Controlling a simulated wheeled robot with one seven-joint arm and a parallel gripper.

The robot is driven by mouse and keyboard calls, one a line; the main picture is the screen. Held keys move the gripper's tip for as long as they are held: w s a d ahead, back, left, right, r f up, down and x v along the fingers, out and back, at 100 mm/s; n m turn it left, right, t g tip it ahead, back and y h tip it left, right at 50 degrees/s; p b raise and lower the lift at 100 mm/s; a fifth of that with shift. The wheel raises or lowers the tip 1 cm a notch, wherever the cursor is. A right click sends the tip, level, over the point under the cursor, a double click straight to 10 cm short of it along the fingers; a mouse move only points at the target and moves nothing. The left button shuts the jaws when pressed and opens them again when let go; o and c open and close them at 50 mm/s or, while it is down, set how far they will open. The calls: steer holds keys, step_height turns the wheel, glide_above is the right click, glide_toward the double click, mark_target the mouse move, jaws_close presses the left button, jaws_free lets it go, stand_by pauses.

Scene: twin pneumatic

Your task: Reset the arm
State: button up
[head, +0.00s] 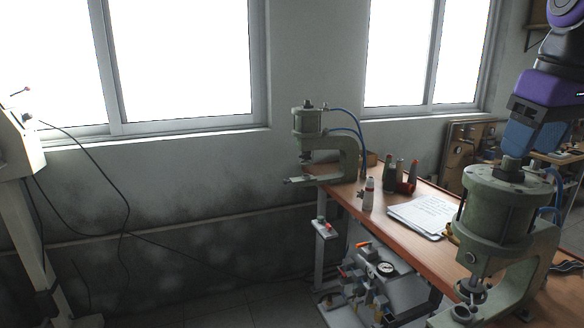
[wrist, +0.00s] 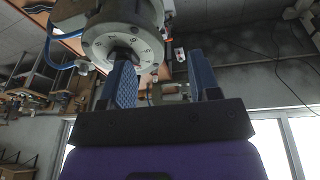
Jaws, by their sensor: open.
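My gripper (head: 528,148) hangs from my purple arm at the upper right of the head view, its blue fingers pointing down just above the top of the near green press (head: 498,205). The wrist view shows my gripper (wrist: 161,56) open, with nothing held between its two blue fingers. There the press's round numbered dial (wrist: 97,45) lies beyond the left finger, which partly covers its middle. I cannot tell whether that finger touches the dial's knob.
A second green press (head: 345,157) stands at the table's far end, with blue hoses. On the wooden table (head: 388,222) are papers (head: 424,213), small bottles (head: 369,194) and a red cylinder (head: 404,187). A gauge (head: 386,268) and valves sit below.

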steer(key=s+a+f+m+t, duration=0.2)
steer(key=s+a+f, duration=0.2)
steer(key=s+f, duration=0.5)
steer(key=shift+a+m+t, duration=0.2)
steer(key=shift+m+t, duration=0.1)
steer(key=shift+t, duration=0.1)
steer(key=shift+s+f, duration=0.1)
stand_by(1.5)
